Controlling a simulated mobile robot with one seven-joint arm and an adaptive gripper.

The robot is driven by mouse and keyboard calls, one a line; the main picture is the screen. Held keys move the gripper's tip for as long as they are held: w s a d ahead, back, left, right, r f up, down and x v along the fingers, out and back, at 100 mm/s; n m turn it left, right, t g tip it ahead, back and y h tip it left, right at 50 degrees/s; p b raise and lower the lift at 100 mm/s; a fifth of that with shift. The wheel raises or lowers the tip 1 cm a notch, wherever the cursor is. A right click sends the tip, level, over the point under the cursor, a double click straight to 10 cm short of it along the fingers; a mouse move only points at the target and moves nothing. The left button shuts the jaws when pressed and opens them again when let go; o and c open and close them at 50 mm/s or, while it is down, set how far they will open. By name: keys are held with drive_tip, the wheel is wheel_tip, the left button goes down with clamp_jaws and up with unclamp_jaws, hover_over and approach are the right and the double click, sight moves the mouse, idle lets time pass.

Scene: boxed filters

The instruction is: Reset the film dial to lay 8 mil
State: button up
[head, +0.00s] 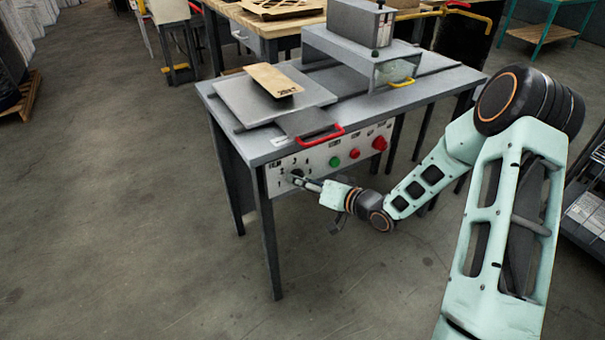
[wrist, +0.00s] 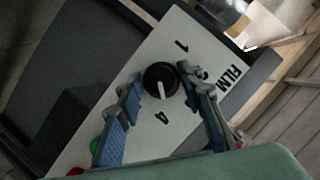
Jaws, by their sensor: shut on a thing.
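The film dial (wrist: 161,79) is a round black knob with a white pointer line, on a pale panel marked FILM (wrist: 233,83). In the wrist view, a "1" stands above it, a "4" below it, and another mark at its right is partly covered by a finger. The white line points down, roughly towards the "4". My gripper (wrist: 160,83) has its blue-padded fingers on either side of the knob and is shut on it. In the head view, my gripper (head: 308,184) is at the dial at the panel's left end, largely hiding it.
The panel (head: 340,153) also carries a green button (head: 334,161), smaller red buttons and a large red knob (head: 379,143). A red handle (head: 320,134) juts above it. A brown boxed filter (head: 272,79) lies on the machine's plate.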

drive_tip(key=shift+m+y+p, duration=0.4)
drive_tip(key=shift+m+p, duration=0.3)
drive_tip(key=shift+m, duration=0.1)
drive_tip(key=o, duration=0.9)
drive_tip(key=shift+o, duration=0.2)
drive_tip(key=v, duration=1.2)
drive_tip(key=shift+w+d, duration=0.1)
drive_tip(key=shift+d, duration=0.05)
